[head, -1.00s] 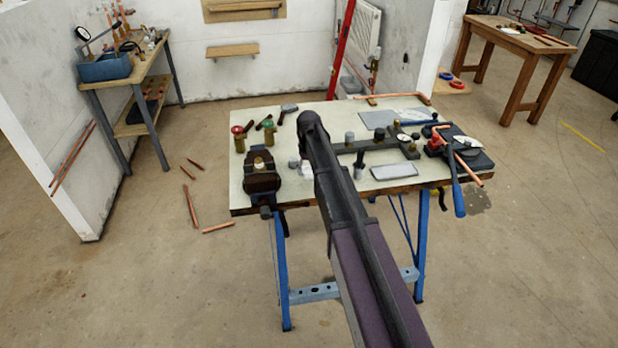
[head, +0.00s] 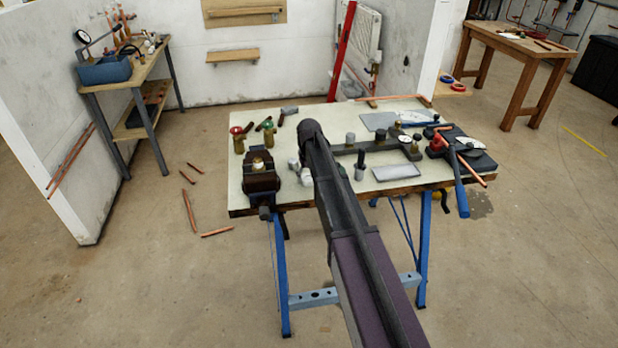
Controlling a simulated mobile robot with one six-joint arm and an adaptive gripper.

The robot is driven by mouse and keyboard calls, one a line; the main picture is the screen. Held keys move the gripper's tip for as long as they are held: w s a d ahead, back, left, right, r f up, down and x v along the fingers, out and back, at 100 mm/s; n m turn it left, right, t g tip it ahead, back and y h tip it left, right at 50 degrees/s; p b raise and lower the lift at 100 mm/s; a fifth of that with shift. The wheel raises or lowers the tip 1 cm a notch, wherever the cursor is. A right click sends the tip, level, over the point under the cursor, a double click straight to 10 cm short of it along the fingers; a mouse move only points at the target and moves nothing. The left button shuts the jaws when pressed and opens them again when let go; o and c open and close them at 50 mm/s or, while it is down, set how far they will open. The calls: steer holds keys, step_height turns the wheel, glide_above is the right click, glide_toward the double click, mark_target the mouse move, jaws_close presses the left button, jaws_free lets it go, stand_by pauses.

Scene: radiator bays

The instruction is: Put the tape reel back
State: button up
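A blue ring-shaped roll (head: 446,79) and a red ring-shaped roll (head: 458,87) lie on a low wooden shelf behind the workbench at the right. They look like tape reels, but I cannot tell which one the task means. Small whitish round pieces (head: 306,177) lie or hang just left of my arm over the workbench (head: 350,112); they are too small to identify. My arm reaches from the bottom over the bench, and its dark joint hides what is behind it. My gripper does not show, so I cannot see whether it holds anything.
The bench carries a vise (head: 261,181), valves (head: 238,139), a grey block (head: 397,172) and a pipe bender (head: 454,160) with a blue handle overhanging the front edge. Copper pipe offcuts (head: 189,210) lie on the floor at left. A wooden table (head: 520,43) stands back right.

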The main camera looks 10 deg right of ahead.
mark_target(309, 178)
steer(key=shift+o, duration=0.3)
steer(key=shift+r, duration=0.25)
step_height(309, 178, up, 12)
steer(key=p, duration=1.2)
steer(key=shift+s+f, duration=0.1)
steer(key=shift+s, duration=0.05)
stand_by(0.7)
steer(key=s+m, duration=0.1)
steer(key=s, duration=2.7)
steer(key=shift+s+m, duration=0.2)
steer(key=shift+m, duration=0.2)
